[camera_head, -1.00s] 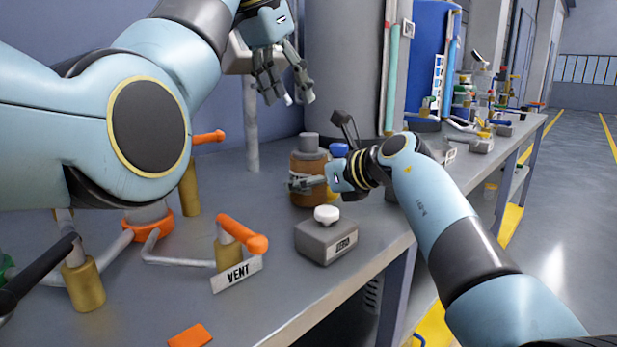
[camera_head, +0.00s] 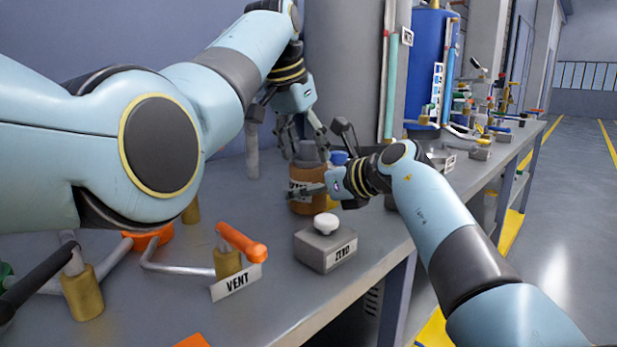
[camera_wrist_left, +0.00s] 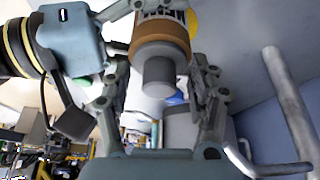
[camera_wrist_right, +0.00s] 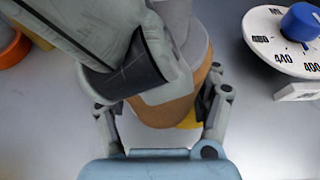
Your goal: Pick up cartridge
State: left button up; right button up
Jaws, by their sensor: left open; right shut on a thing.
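The cartridge (camera_head: 304,207) is an orange-brown cylinder with a grey cap, upright at the bench's back. My right gripper (camera_head: 313,190) is shut around its body from the right; the right wrist view shows the brown body (camera_wrist_right: 165,112) between the fingers. My left gripper (camera_head: 304,147) is open above the cartridge, pointing down, with its fingers on either side of the grey cap. The left wrist view shows the cap (camera_wrist_left: 158,76) between the open fingers, and I cannot tell whether they touch it. The cartridge's far side is hidden.
A grey ZERO box (camera_head: 326,245) with a white button stands in front. An orange-handled VENT valve (camera_head: 230,262) is at its left. A white dial (camera_wrist_right: 272,38) with a blue knob is close beside the cartridge. A large grey tank (camera_head: 345,60) stands behind.

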pick_arm(q)
jog(key=shift+f, duration=0.1)
jog(key=shift+c, duration=0.3)
grip_shut()
notch_tip(320, 180, up, 10)
jog(key=shift+r, duration=0.1)
dwell(0.4)
pick_arm(e)
jog(key=o, duration=1.3)
